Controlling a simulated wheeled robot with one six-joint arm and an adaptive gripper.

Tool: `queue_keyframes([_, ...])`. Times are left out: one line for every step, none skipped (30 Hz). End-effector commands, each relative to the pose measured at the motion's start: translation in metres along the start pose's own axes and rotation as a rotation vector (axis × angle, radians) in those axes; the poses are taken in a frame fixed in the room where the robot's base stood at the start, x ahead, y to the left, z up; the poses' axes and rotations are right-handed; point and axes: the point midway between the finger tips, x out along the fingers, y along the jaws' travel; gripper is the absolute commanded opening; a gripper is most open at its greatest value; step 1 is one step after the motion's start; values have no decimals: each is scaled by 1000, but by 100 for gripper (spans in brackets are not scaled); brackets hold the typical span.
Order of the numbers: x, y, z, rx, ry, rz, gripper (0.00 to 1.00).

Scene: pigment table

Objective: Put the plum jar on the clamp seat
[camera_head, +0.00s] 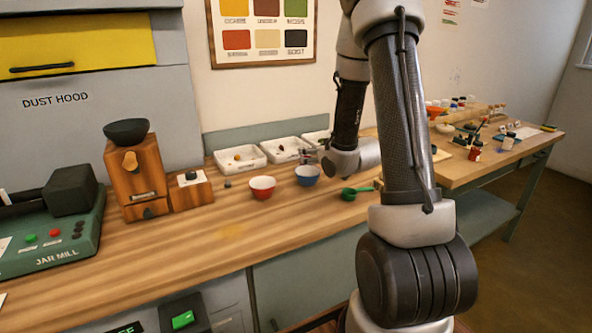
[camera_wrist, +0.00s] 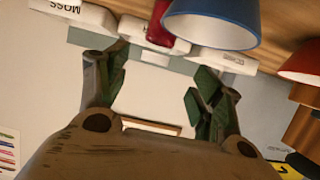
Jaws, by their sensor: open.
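My gripper (camera_wrist: 156,78) is open, with its green-padded fingers apart in the wrist view and nothing held between them. I cannot make out the clamp seat.
The blue bowl (camera_head: 307,176) is close to my gripper, with the red bowl (camera_head: 262,188) to its left. White trays (camera_head: 240,158) line the back. A wooden grinder (camera_head: 135,175) stands left. The front middle of the table is clear.

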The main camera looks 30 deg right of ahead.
Motion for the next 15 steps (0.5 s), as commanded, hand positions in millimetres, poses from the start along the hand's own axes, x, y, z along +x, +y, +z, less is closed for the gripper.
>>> queue_keyframes([4,1,2,3,6,-2,66])
queue_keyframes([6,1,2,4,10,-3,66])
queue_keyframes([10,1,1,3,13,-4,66])
queue_keyframes([14,1,1,3,13,-5,66])
queue_keyframes([18,1,1,4,12,-5,66])
queue_keyframes([23,1,1,3,13,-4,66])
queue_keyframes([26,1,1,4,13,-4,66])
queue_keyframes([30,2,1,4,13,-3,66])
queue_keyframes([35,3,0,4,13,-3,66])
queue_keyframes([39,4,1,4,13,-3,66])
queue_keyframes([43,5,0,4,13,-3,66])
queue_keyframes([50,7,0,4,13,-3,66])
queue_keyframes([55,8,0,4,11,-3,66])
queue_keyframes([60,9,0,4,12,-3,66])
queue_keyframes([66,8,0,4,12,-4,66])
